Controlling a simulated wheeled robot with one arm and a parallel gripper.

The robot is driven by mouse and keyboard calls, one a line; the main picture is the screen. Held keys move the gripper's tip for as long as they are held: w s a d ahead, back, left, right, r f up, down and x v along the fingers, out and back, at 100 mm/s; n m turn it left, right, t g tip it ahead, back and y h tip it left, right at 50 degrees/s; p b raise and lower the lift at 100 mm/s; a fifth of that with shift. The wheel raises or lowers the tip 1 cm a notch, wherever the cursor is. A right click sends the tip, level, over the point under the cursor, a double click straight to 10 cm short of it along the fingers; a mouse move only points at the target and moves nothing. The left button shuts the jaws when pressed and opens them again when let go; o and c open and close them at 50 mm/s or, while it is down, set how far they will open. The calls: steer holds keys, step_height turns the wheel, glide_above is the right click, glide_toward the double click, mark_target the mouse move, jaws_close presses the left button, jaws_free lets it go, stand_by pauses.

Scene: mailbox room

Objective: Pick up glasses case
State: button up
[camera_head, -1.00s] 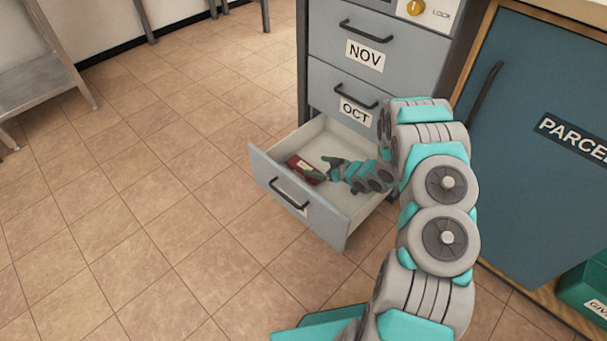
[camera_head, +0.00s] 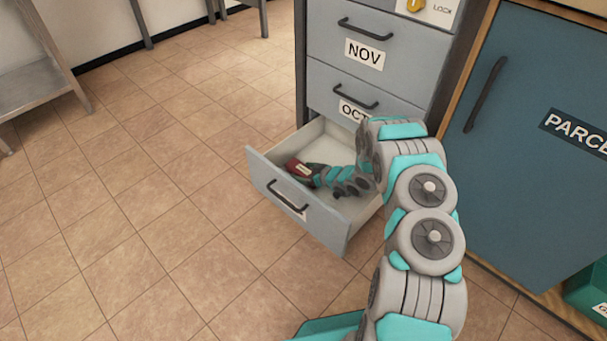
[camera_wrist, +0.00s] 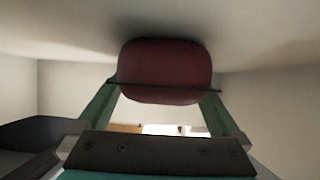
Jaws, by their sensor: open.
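The dark red glasses case (camera_head: 297,167) lies in the open bottom drawer (camera_head: 262,172), near its front left part. In the wrist view the case (camera_wrist: 165,70) is straight ahead, its rounded end facing me. My gripper (camera_head: 309,172) reaches down into the drawer at the case. In the wrist view my open gripper (camera_wrist: 163,90) has one green finger on each side of the case's near end. I cannot tell whether the fingers touch it. The fingertips are partly hidden by the case.
The drawer walls surround my gripper closely. Above are the shut OCT (camera_head: 345,90) and NOV (camera_head: 362,45) drawers with dark handles. A blue parcel door (camera_head: 530,150) stands to the right, a green box (camera_head: 590,290) at lower right. The tiled floor at left is clear.

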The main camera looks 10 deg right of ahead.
steer(key=c, duration=1.4)
steer(key=shift+o, duration=0.2)
steer(key=shift+r, duration=0.1)
